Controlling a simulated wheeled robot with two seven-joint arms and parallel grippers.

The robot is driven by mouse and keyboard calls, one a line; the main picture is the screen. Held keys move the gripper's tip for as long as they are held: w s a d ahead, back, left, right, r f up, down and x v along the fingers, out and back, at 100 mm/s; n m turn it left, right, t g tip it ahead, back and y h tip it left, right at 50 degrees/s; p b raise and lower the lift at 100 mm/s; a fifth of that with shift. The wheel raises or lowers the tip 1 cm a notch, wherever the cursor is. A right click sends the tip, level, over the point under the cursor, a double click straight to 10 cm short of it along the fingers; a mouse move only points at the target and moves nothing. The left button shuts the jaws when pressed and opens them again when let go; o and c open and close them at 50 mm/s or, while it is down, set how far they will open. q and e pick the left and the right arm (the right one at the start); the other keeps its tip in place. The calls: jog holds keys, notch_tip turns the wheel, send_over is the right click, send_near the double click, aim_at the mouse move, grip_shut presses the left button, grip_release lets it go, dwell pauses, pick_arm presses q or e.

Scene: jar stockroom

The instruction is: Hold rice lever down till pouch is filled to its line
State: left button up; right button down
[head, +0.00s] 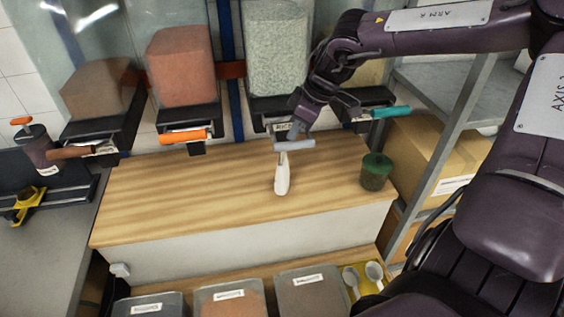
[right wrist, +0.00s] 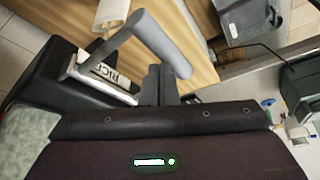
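The rice dispenser (head: 277,50) is a clear bin of pale grains with a RICE label. Its grey-blue lever (head: 294,144) sits lower than the neighbouring levers; the grey handle also fills the middle of the right wrist view (right wrist: 165,47). My right gripper (head: 296,128) is at the lever from above. In the wrist view its two dark fingers (right wrist: 160,84) are together, with nothing between them, tips against or very near the handle. A slim white pouch (head: 282,180) stands upright below the lever on the wooden counter. Its fill level and line cannot be made out. My left gripper is not in view.
Orange (head: 185,136), brown (head: 72,153) and teal (head: 391,111) levers front other dispensers. Labelled bins (head: 230,300) and scoops sit below the front edge. The left counter top (head: 150,205) is clear.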

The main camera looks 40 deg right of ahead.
jog(key=shift+r, duration=0.1)
dwell(0.5)
jog(key=shift+r+p, duration=1)
jog(key=shift+r, duration=0.2)
dwell(2.0)
notch_tip(320, 180, up, 7)
jog(key=p, duration=0.5)
jog(key=shift+r, duration=0.2)
